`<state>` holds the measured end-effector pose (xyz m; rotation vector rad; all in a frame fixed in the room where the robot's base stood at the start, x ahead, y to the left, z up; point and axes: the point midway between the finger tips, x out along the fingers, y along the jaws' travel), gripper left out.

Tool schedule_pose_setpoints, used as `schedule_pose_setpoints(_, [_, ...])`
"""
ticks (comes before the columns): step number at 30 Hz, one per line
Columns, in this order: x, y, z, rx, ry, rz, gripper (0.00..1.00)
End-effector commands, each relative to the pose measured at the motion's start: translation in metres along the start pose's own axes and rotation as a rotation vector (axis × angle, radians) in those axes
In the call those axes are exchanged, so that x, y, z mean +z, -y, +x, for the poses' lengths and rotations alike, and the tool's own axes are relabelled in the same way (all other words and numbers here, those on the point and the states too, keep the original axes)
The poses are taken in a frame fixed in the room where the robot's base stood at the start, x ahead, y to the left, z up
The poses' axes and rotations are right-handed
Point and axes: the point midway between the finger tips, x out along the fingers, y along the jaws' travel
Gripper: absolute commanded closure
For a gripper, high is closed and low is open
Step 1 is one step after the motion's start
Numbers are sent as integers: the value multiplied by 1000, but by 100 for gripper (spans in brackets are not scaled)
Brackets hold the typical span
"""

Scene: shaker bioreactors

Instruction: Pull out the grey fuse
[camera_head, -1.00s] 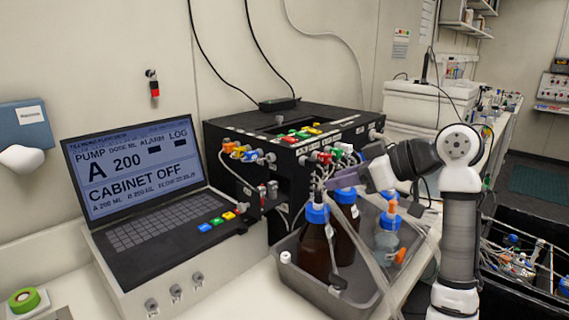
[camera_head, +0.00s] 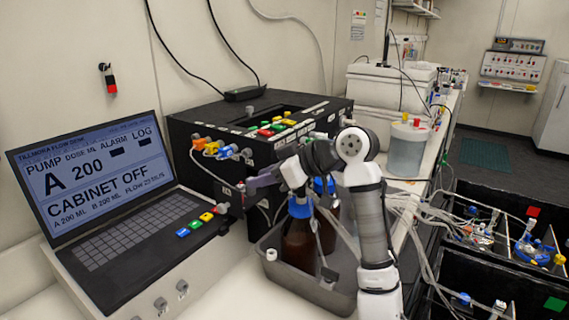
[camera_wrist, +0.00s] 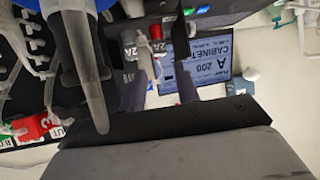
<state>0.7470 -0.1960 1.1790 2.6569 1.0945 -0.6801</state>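The grey fuse (camera_wrist: 144,62) shows in the wrist view as a light grey stub standing out from the black cabinet's front, beside a 2A label. A red fuse (camera_wrist: 156,33) sits next to it. My gripper (camera_wrist: 158,75) is open, its two dark purple fingers apart. The grey fuse lies near the left finger in this view, and I cannot tell whether they touch.
The black cabinet (camera_head: 185,150) carries coloured connectors. A laptop (camera_head: 100,190) reading CABINET OFF stands to its left. A grey tray (camera_head: 335,292) with brown bottles (camera_head: 298,240) and tubing lies just below my arm. A blue-capped bottle and tubes crowd the wrist view's left side.

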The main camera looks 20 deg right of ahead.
Motion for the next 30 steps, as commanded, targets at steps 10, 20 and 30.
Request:
schedule_pose_setpoints(10, [-1,0,51,-1,0,0,68])
schedule_pose_setpoints(20, [0,0,60,-1,0,0,68])
schedule_pose_setpoints(30, [0,0,60,0,0,0,100])
